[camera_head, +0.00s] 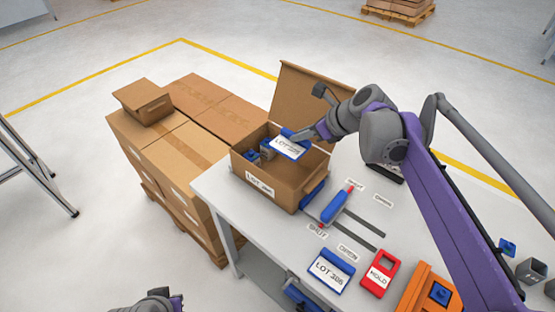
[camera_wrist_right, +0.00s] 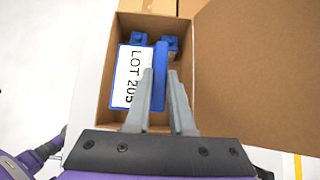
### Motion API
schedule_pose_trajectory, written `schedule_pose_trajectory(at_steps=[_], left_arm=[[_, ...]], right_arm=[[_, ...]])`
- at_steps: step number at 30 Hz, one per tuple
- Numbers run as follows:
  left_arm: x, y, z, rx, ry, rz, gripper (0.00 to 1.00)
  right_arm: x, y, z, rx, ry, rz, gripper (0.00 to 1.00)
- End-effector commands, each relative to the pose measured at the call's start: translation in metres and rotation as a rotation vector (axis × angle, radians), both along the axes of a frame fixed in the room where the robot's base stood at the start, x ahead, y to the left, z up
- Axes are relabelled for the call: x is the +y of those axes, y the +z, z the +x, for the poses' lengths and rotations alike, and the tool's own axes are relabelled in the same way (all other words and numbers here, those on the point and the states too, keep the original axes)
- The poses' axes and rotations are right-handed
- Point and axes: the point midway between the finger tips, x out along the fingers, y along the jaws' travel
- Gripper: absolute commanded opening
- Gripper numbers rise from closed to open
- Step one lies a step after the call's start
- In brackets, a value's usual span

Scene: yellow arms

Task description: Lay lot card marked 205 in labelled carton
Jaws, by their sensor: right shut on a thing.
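The lot card (camera_head: 288,147), white with a blue edge, hangs over the open labelled carton (camera_head: 291,194) on the table. In the wrist view the card (camera_wrist_right: 130,82) reads LOT 205. My right gripper (camera_head: 302,135) is shut on its raised blue edge; its fingers (camera_wrist_right: 159,85) show in the wrist view. The carton's front label reads LOT, with its number too small to be sure of. Blue parts (camera_wrist_right: 171,44) lie inside the carton, partly hidden by the card. My left gripper (camera_head: 155,300) shows only in part at the bottom edge, away from the carton.
A second blue-edged lot card (camera_head: 331,271) and a red HOLD card (camera_head: 381,274) lie on the table (camera_head: 265,240). The carton's lid (camera_head: 310,95) stands open behind. Stacked boxes (camera_head: 180,160) stand left of the table.

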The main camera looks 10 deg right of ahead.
Motion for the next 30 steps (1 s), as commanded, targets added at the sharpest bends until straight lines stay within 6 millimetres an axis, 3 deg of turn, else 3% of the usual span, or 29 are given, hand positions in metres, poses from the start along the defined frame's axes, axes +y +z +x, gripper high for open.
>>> schedule_pose_trajectory(at_steps=[7, 19, 30], left_arm=[[0.0, -0.005, -0.001, 0.002, 0.0, 0.0, 0.0], [0.0, -0.009, -0.002, 0.003, 0.0, 0.0, 0.0], [0.0, -0.01, -0.002, 0.004, 0.0, 0.0, 0.0]], right_arm=[[0.0, -0.044, 0.0, 0.002, -0.001, 0.003, 0.0], [0.0, -0.092, 0.0, 0.001, -0.001, 0.002, 0.0], [0.0, -0.099, -0.001, 0.001, -0.001, 0.002, 0.0]])
